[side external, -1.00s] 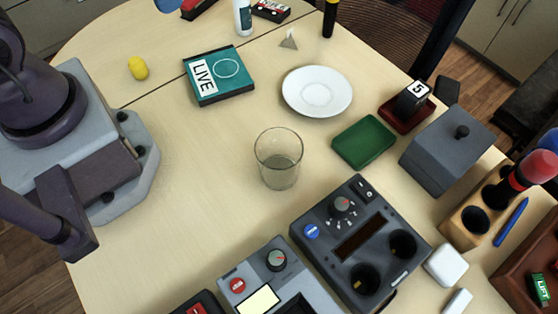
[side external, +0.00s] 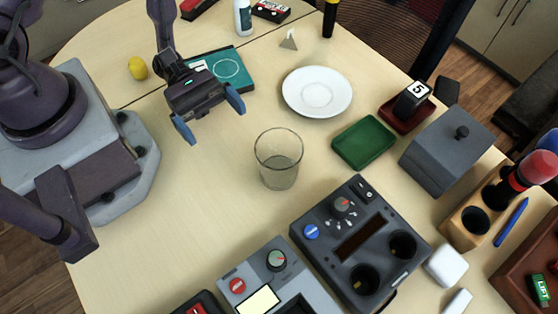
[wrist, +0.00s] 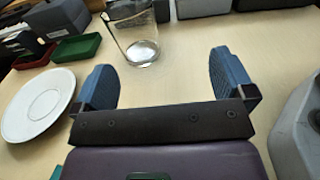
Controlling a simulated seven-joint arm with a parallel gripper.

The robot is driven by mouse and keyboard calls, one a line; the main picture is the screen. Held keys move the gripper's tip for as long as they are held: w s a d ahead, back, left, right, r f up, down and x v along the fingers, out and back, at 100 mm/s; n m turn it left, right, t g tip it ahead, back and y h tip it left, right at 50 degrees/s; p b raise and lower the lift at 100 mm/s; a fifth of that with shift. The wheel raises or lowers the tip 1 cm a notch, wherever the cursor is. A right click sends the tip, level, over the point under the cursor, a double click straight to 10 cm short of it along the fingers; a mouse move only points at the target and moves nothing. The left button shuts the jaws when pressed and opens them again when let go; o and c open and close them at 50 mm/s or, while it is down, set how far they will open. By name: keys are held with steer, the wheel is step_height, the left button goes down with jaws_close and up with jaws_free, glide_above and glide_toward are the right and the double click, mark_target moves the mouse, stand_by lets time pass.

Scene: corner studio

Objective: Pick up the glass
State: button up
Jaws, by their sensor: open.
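A clear, empty-looking glass (side external: 278,160) stands upright on the light wooden table, left of the green tray. My gripper (side external: 212,118) is open and empty, above the table to the upper left of the glass and apart from it. In the wrist view, the glass (wrist: 135,32) stands ahead, beyond the two blue fingertips of my gripper (wrist: 172,78) and left of the middle between them.
A white plate (side external: 317,92) and a green tray (side external: 364,141) lie right of the glass. A dark device with knobs (side external: 359,241) sits close below it. A teal LIVE box (side external: 240,75) lies behind my gripper. The table left of the glass is clear.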

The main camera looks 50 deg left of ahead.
mark_target(295, 166)
steer(key=w+t, duration=0.1)
steer(key=w+n+t, duration=0.1)
steer(key=shift+w+a+r, duration=0.1)
steer(key=shift+w+r, duration=0.05)
steer(key=shift+w, duration=0.2)
steer(key=shift+w+d+r, duration=0.15)
steer(key=shift+d, duration=0.1)
steer(key=d, duration=0.4)
steer(key=w+d, duration=0.1)
steer(key=d, duration=0.7)
steer(key=shift+w+d, duration=0.15)
steer(key=shift+w, duration=0.25)
steer(key=c, duration=0.9)
